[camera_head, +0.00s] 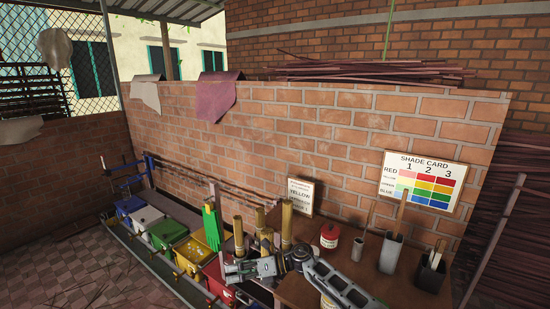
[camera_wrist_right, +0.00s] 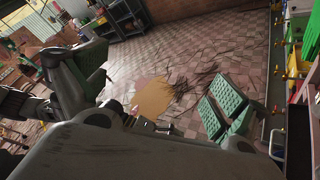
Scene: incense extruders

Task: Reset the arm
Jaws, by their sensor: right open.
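My right arm (camera_head: 343,287) comes in from the lower right of the head view. Its gripper (camera_head: 245,268) points left, in front of the upright bamboo tubes, and looks empty. In the head view it overlaps the edge of the red bin, and I cannot tell whether it touches anything. In the right wrist view a dark gripper part (camera_wrist_right: 75,82) shows at the left, with the tiled floor beyond. Nothing shows held in it. My left gripper is not in the head view.
Coloured bins, among them a yellow one (camera_head: 192,255) and a green one (camera_head: 167,234), line the brick wall. Bamboo tubes (camera_head: 287,225), a red-lidded jar (camera_head: 330,236) and dark holders (camera_head: 391,252) stand near my arm. A shade card (camera_head: 421,181) hangs behind. Tiled floor (camera_head: 60,260) is open at left.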

